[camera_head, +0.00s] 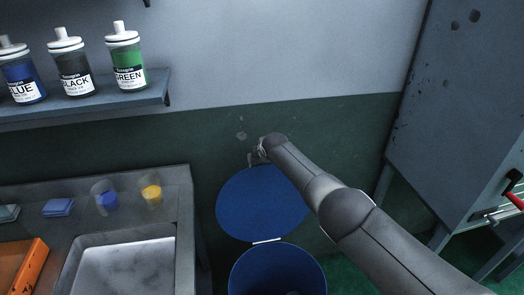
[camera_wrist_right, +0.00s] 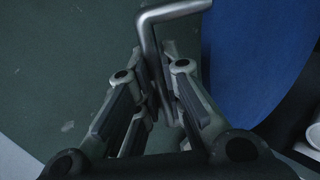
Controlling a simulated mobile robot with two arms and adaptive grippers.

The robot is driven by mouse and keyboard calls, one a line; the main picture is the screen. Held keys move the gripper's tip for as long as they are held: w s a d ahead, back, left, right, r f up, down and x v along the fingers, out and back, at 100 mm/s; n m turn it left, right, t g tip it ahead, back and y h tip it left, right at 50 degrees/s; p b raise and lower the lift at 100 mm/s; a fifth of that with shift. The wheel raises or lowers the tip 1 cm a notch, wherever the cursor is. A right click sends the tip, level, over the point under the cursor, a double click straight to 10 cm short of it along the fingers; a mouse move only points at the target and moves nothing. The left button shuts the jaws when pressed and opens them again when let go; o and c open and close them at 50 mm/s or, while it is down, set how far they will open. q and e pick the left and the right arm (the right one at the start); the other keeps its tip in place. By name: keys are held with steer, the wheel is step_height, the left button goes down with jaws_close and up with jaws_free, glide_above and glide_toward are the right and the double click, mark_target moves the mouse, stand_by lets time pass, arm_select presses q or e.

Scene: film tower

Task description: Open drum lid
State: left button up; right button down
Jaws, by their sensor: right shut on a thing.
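The blue drum (camera_head: 277,272) stands on the floor to the right of the sink, and its open mouth shows. Its round blue lid (camera_head: 258,205) is tilted up on the hinge at the drum's back rim, close to the green wall. My right gripper (camera_head: 257,156) is at the lid's upper edge. In the right wrist view, my right gripper (camera_wrist_right: 160,95) is shut on the bent metal lid handle (camera_wrist_right: 150,35), with the blue lid (camera_wrist_right: 255,60) beside it. My forearm hides part of the lid's right side. My left gripper is not in view.
A metal sink counter (camera_head: 185,215) stands left of the drum, holding cups and a blue sponge (camera_head: 58,207). A shelf (camera_head: 150,92) above carries labelled bottles. A grey cabinet (camera_head: 455,110) stands at the right. Green floor shows between drum and cabinet.

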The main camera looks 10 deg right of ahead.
steer(key=shift+s+f, duration=0.1)
steer(key=shift+f, duration=0.05)
steer(key=c, duration=1.7)
jaws_free()
steer(key=shift+o, duration=0.9)
steer(key=shift+r, duration=0.2)
steer(key=shift+v, duration=1.65)
steer(key=v, duration=0.8)
steer(key=shift+s, duration=0.2)
